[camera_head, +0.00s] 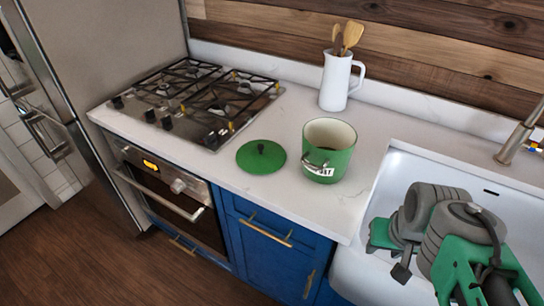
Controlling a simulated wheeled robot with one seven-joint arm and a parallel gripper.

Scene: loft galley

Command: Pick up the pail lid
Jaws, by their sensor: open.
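The pail lid (261,156) is a flat green disc with a dark knob on top. It lies knob up on the white counter, just right of the stove. The green pail (328,152) stands upright and open next to it on the right, with a pale inside, a white label and a wire handle. The lid is apart from the pail. My gripper (450,281) is at the lower right, over the sink, well to the right of the lid.
A gas stove (196,100) with black grates borders the lid on the left. A white jug (337,82) with wooden utensils stands behind the pail. The white sink (389,163) and its faucet (520,130) are at right. The counter in front of the pail is clear.

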